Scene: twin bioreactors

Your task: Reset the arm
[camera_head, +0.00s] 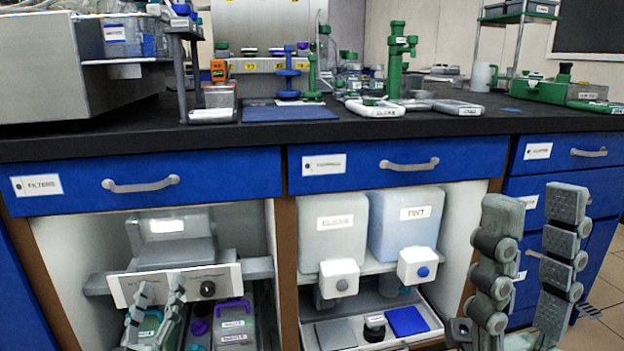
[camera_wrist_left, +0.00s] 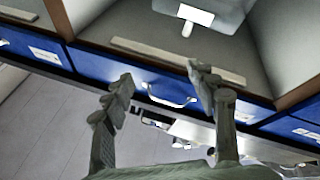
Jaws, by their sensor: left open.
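My left gripper (camera_head: 160,288) is low at the left of the head view, in front of the open cabinet bay with the white-fronted grey device (camera_head: 172,248). Its two fingers stand apart with nothing between them, as the left wrist view (camera_wrist_left: 158,80) also shows. My right gripper (camera_head: 533,205) is large at the lower right of the head view, in front of the right drawer column. Its fingers point up and stand apart, and nothing shows between them.
Blue drawers with grey handles, including the FILTERS drawer (camera_head: 125,187), run under the black worktop (camera_head: 400,136). Two containers, a white one (camera_head: 333,225) and a bluish one (camera_head: 404,212), stand in the middle bay. A tray (camera_head: 425,318) sits below them. Labware crowds the worktop.

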